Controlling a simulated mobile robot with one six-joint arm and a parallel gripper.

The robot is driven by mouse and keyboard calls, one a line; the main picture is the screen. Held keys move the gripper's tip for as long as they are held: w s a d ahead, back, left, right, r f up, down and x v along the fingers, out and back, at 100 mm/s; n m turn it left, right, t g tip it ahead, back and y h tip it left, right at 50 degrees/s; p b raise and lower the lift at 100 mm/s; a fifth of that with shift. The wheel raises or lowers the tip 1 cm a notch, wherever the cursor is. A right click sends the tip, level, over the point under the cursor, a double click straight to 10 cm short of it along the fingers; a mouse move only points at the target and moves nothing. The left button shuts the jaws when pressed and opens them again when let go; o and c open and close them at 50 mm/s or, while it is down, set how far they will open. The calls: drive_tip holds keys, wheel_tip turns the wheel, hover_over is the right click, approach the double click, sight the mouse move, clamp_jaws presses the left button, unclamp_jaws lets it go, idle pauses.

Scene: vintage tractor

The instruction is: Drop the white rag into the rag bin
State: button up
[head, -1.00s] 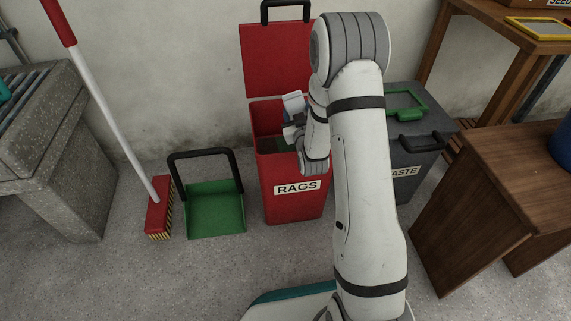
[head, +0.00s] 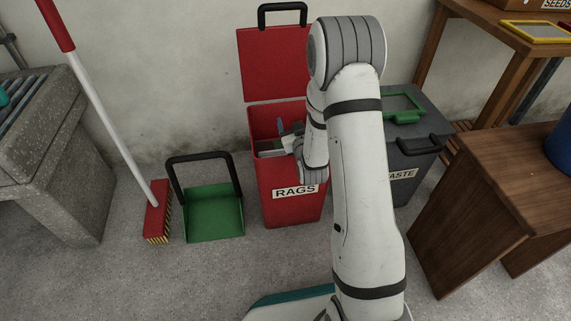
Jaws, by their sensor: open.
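The red rag bin (head: 291,207), labelled RAGS, stands open by the wall with its lid tipped up behind it. My gripper (head: 272,147) is at the bin's mouth, its jaws pointing left within the opening. It is open. My wrist and forearm cover the right part of the bin and its mouth. I cannot make out the white rag for certain; the pale shapes at the mouth are small and mixed with my gripper.
A green dustpan (head: 214,212) and a red broom (head: 158,213) stand left of the bin. A dark waste bin (head: 415,165) stands to its right, partly behind my arm. A wooden bench (head: 490,190) is farther right. The floor in front is mostly clear.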

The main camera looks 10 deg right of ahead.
drive_tip(key=s+p, duration=0.1)
drive_tip(key=s, duration=0.5)
